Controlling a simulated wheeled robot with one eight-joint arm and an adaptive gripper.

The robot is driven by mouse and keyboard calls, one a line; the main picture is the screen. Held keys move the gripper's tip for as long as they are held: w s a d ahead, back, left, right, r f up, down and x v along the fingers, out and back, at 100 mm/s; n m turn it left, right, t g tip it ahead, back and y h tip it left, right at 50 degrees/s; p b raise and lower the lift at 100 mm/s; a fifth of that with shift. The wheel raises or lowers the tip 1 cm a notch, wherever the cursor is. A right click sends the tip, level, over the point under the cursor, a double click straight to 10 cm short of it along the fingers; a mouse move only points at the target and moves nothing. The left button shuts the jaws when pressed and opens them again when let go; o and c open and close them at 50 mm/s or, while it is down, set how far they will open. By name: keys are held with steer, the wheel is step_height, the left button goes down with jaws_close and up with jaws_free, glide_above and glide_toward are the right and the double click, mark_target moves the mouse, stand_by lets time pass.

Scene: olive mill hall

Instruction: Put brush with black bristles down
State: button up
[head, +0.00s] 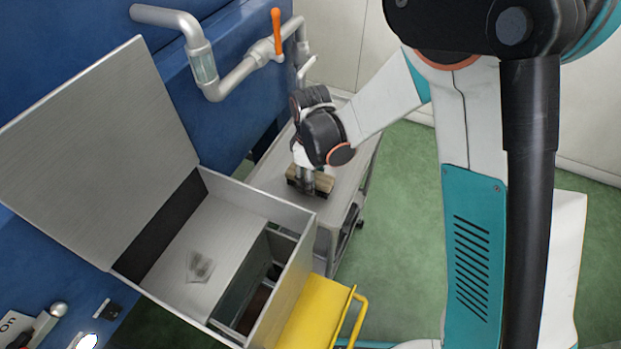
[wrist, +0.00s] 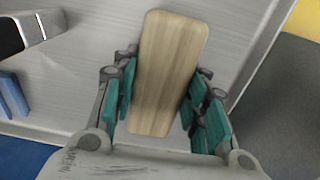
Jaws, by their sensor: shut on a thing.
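The brush (head: 321,183) has a pale wooden block with dark bristles under it in the head view. In the wrist view its wooden back (wrist: 172,50) lies lengthwise between the teal finger pads. My gripper (head: 305,178) points down and is shut on the sides of the block. The brush is over the top of a grey metal cart (head: 271,180). I cannot tell whether the bristles touch the cart top. In the wrist view the bristles are hidden under the block.
An open grey metal box (head: 238,198) with a raised lid (head: 95,150) stands at the left front. A yellow part (head: 312,315) with a handle is beside it. A pipe with an orange lever (head: 277,32) runs behind. The cart top around the brush has bare room.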

steer(key=shift+f, duration=0.15)
steer(key=o, duration=1.1)
steer(key=shift+r, duration=0.2)
step_height(320, 180, up, 11)
steer(key=p, duration=0.4)
steer(key=shift+r, duration=0.55)
